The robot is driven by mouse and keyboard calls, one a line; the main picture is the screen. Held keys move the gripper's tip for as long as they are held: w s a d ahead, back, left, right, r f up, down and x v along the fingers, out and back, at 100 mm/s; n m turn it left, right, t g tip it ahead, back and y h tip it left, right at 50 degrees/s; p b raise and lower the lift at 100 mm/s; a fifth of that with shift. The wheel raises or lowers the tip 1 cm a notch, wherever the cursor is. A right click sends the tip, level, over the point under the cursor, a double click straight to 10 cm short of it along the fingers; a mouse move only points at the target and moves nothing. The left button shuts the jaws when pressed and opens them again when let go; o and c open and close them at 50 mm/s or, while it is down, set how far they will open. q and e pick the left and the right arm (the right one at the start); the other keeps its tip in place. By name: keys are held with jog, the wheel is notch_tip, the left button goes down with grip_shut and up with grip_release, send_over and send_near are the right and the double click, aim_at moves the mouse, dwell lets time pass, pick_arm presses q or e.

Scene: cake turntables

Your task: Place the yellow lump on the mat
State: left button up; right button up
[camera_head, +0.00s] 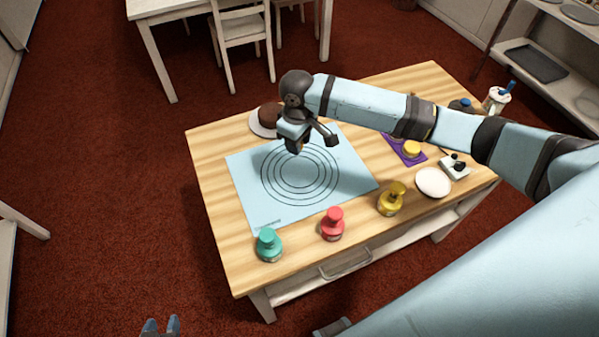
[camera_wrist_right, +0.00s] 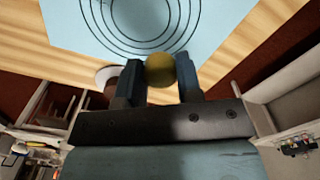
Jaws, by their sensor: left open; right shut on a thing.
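The yellow lump (camera_wrist_right: 160,69) is round and sits between the two fingers of my right gripper (camera_wrist_right: 160,82) in the right wrist view. In the head view my right gripper (camera_head: 294,146) hangs over the upper part of the light blue mat (camera_head: 250,190), above its printed rings, and hides the lump. The mat lies flat on the wooden table; its ringed part also shows in the wrist view (camera_wrist_right: 70,22). My left gripper (camera_head: 161,327) is open and empty at the bottom edge of the head view, off the table.
A brown cake (camera_head: 270,115) on a plate stands behind the mat. A white plate (camera_head: 433,182) and a purple mat (camera_head: 398,149) with a yellow piece lie to the right.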

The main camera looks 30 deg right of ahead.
jog(key=n, duration=0.2)
jog(key=shift+w+d+n+b, duration=0.2)
jog(key=shift+d+n+b, duration=0.1)
jog(key=shift+n, duration=0.1)
jog(key=n, duration=0.3)
jog(key=r+n+b, duration=0.1)
jog(key=n, duration=0.1)
jog(key=shift+w+d, duration=0.15)
jog(key=shift+d, duration=0.15)
jog(key=n, duration=0.3)
jog(key=n+b, duration=0.1)
jog(key=shift+w+d+r+n, duration=0.1)
jog(key=shift+d+r+n, duration=0.2)
jog(key=shift+d+r, duration=0.1)
jog(key=r+n+b, duration=0.1)
jog(key=n, duration=0.4)
send_over(304, 179)
jog(key=shift+n, duration=0.4)
notch_tip(304, 179, down, 15)
jog(key=shift+a+f, duration=0.1)
jog(key=shift+f, duration=2.3)
jog(key=shift+f, duration=0.1)
